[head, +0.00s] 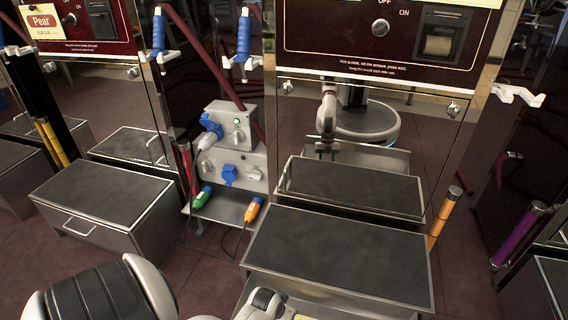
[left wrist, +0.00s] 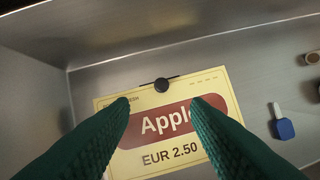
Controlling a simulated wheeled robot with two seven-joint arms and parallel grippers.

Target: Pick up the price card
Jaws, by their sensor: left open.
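The price card (left wrist: 172,162) is pale yellow with a dark red panel reading "Apple" and "EUR 2.50". It lies in a metal tray or drawer (left wrist: 255,55) in the left wrist view, with a small dark round knob or clip at its top edge. My left gripper (left wrist: 165,106) is open, its two green fingers over the card's left and right parts, hiding some of it. I cannot tell whether they touch it. In the head view only my left arm shows at the bottom edge. My right gripper is not in view.
A small blue-ended item (left wrist: 284,128) and brownish round pieces (left wrist: 313,57) lie right of the card. In the head view, a "Pear" card (head: 40,22) is on the left machine. A dark-topped metal box (head: 340,255) stands in front of the middle machine.

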